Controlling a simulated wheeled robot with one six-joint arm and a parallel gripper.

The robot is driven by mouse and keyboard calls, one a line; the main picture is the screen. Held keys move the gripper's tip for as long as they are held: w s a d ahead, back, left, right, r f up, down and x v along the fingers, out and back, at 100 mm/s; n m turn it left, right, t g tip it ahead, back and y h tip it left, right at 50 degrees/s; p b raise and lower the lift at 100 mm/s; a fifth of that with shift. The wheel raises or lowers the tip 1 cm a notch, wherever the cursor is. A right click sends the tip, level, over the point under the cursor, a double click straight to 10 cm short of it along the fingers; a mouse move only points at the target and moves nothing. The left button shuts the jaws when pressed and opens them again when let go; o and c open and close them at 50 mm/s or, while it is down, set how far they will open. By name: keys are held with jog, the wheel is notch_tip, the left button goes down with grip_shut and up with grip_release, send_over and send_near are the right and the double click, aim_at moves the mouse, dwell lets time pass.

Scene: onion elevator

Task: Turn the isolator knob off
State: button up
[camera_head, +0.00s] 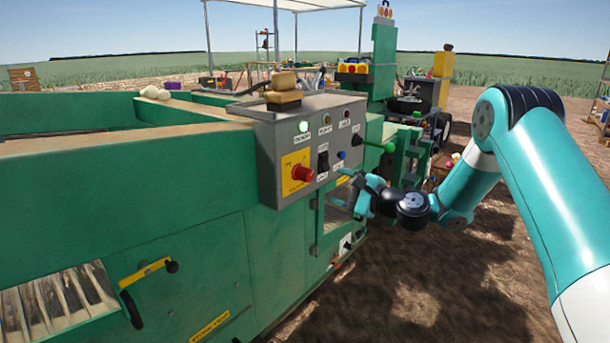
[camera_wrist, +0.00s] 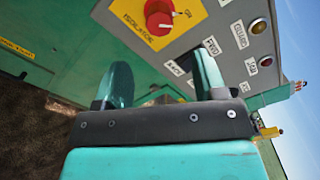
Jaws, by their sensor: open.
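The isolator knob (camera_head: 302,173) is a red rotary knob on a yellow plate (camera_head: 290,162), on the front of a grey control box (camera_head: 268,165). In the wrist view the knob (camera_wrist: 159,20) is near the top edge, beside the printed word ISOLATOR on its yellow plate (camera_wrist: 128,12). My gripper (camera_head: 360,190) is right of and a little below the knob in the head view, apart from it. In the wrist view my gripper (camera_wrist: 160,78) has its two fingers spread with nothing between them. The knob lies beyond the fingertips.
The box also carries a green lamp (camera_head: 303,126), other lamps, a black switch (camera_head: 323,160) and a blue button (camera_head: 341,155). The green machine's wall (camera_head: 130,200) fills the left. Bare ground (camera_head: 440,285) is open at lower right.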

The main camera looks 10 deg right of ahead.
aim_at(310, 176)
jog(key=p+x, duration=0.1)
jog(key=x, duration=1)
jog(key=shift+w+a, duration=0.2)
jog(key=shift+w, duration=0.05)
jog(key=c, duration=0.9)
jog(key=shift+c, duration=0.2)
